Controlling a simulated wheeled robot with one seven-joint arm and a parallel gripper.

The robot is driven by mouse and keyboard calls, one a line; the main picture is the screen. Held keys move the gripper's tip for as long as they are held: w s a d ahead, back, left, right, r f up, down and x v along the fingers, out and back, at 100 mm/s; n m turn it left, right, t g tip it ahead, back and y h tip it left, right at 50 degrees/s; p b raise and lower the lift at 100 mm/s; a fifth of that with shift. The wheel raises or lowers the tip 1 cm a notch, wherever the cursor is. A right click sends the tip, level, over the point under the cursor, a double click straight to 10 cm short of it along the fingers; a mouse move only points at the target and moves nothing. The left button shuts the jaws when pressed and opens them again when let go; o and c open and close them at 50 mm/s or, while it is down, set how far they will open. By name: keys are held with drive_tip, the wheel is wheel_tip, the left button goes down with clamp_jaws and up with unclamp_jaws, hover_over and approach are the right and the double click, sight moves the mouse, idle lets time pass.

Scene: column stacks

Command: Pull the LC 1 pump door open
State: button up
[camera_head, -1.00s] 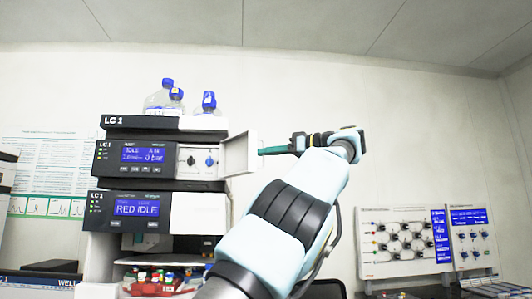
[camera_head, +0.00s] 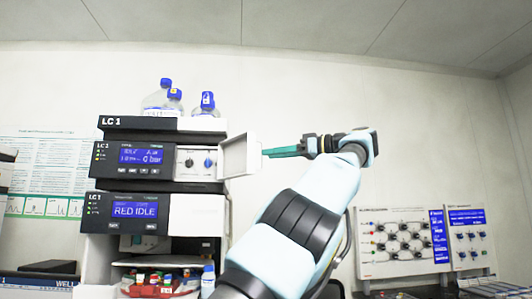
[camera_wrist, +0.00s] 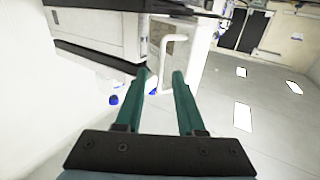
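The LC 1 pump module (camera_head: 130,157) sits in the LC 1 stack, with its blue display and knobs facing me. Its white door (camera_head: 240,154) stands swung out from the module's right side. My gripper (camera_head: 268,153) is at the door's outer edge, coming from the right. In the wrist view, my gripper's green fingers (camera_wrist: 159,76) are apart with a clear gap. The door's pale handle (camera_wrist: 164,62) shows at and beyond the gap between the fingertips. I cannot tell whether a finger touches it.
Blue-capped bottles (camera_head: 207,104) stand on top of the stack. Small vials (camera_head: 150,284) lie in a bay below. A valve panel (camera_head: 400,242) stands at the right. The air above my arm is clear.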

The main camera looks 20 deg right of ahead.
drive_tip(key=p+v, duration=0.3)
drive_tip(key=v, duration=0.4)
drive_tip(key=shift+s+d+p, duration=0.2)
drive_tip(key=shift+s+p, duration=0.05)
drive_tip(key=shift+p, duration=0.05)
